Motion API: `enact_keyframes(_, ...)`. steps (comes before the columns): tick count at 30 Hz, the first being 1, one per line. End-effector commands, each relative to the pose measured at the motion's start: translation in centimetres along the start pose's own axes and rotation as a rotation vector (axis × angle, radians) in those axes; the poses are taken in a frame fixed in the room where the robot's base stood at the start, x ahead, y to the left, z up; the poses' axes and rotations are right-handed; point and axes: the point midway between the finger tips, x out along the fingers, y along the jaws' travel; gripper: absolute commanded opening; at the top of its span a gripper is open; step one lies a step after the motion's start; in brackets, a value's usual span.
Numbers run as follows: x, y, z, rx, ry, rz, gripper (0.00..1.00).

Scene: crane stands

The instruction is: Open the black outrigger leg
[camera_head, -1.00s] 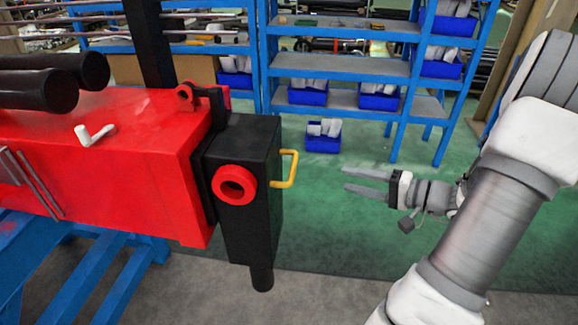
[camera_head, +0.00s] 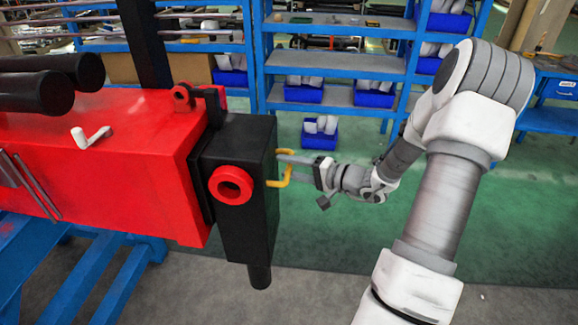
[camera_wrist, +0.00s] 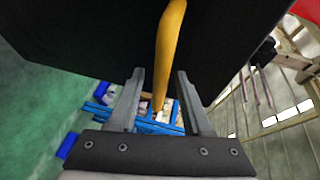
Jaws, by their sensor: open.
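The black outrigger leg (camera_head: 250,225) stands upright at the right end of the red beam (camera_head: 110,150). It has a red ring on its front face and a yellow handle (camera_head: 284,181) on its right side. My gripper (camera_head: 284,168) is at the handle, coming from the right, with its fingers level. In the wrist view my gripper (camera_wrist: 158,98) is open, and the yellow handle (camera_wrist: 167,50) runs between its two fingers. The fingers appear apart from the handle on both sides. The black leg (camera_wrist: 90,45) fills the top of that view.
A blue shelf rack (camera_head: 340,65) with blue bins stands behind. A white lever (camera_head: 91,137) sticks out of the red beam. Blue trestles (camera_head: 100,270) hold the beam at left.

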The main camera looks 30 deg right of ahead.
Motion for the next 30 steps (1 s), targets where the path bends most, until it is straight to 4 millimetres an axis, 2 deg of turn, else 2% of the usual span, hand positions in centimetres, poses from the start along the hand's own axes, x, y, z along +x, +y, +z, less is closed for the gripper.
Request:
enact_keyframes(8, 0.13, -0.01, 0.0, 0.0, 0.0, 0.0, 0.48)
enact_keyframes(16, 0.11, -0.02, -0.01, 0.0, 0.0, 0.0, 0.0)
enact_keyframes(30, 0.09, -0.02, -0.01, 0.0, 0.0, 0.0, 0.0)
